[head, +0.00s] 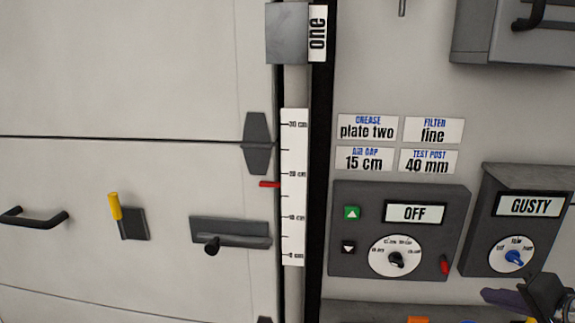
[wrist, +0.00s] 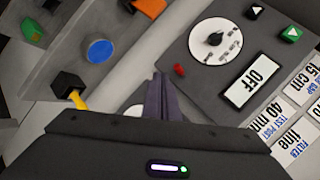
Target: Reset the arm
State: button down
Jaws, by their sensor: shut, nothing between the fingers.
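My gripper (head: 490,295) is at the lower right in the head view, its purple fingers pointing left, below the grey control boxes. In the wrist view the fingers (wrist: 160,82) are together, with nothing between them. The dark control box (head: 345,265) with the OFF display (head: 415,212), a white dial (head: 396,256) and a red lever (head: 444,265) is up and left of my gripper in the head view. In the wrist view this box (wrist: 235,62) appears turned, to the right of the fingers. Part of my arm is cut off by the frame edge.
The GUSTY box (head: 500,262) with a blue knob is close above my gripper. A shelf (head: 365,310) with an orange item (head: 418,320) runs along the bottom. Left are door panels (head: 75,165) with a black handle (head: 35,218), a yellow lever (head: 115,206) and a latch (head: 230,232).

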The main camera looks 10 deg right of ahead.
jog(key=w+a+n+g+y, duration=0.1)
jog(key=w+a+n+g, duration=0.15)
jog(key=a, duration=0.75)
jog(key=w+a+n+g+y, duration=0.1)
jog(key=w+a+n+y, duration=0.15)
jog(key=a, duration=0.75)
jog(key=s+a+f+n+g+h, duration=0.1)
jog(key=s+a+n+g+h, duration=0.1)
jog(key=s+a+n, duration=0.5)
jog(key=shift+s+a+f+n+h, duration=0.35)
jog(key=shift+s+a+h, duration=0.9)
jog(key=shift+a, duration=2.05)
jog(key=shift+s+y, duration=0.4)
